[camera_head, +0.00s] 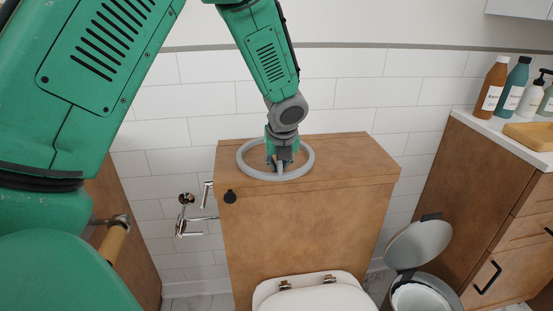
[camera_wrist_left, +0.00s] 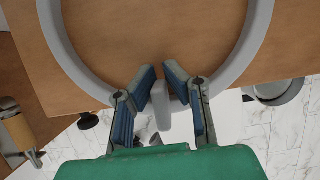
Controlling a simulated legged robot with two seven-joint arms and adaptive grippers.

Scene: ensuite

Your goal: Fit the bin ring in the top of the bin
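The bin ring (camera_head: 243,164) is a grey hoop with a short grey tab on its near side. It appears at the top of the wooden toilet cistern box; I cannot tell whether it touches it. It also arcs across the left wrist view (camera_wrist_left: 83,68). My left gripper (camera_head: 280,167) points down at the ring's near side. In the left wrist view its blue-padded fingers (camera_wrist_left: 160,80) stand on either side of the tab; whether they press on it is unclear. The bin (camera_head: 430,296) stands on the floor right of the toilet, its round lid (camera_head: 420,243) raised. My right gripper is out of view.
The wooden cistern box (camera_head: 305,225) stands behind the white toilet lid (camera_head: 318,296). A wooden cabinet (camera_head: 470,190) rises right of the bin, with several bottles (camera_head: 490,88) on top. A metal paper holder (camera_head: 186,212) is on the wall left of the box.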

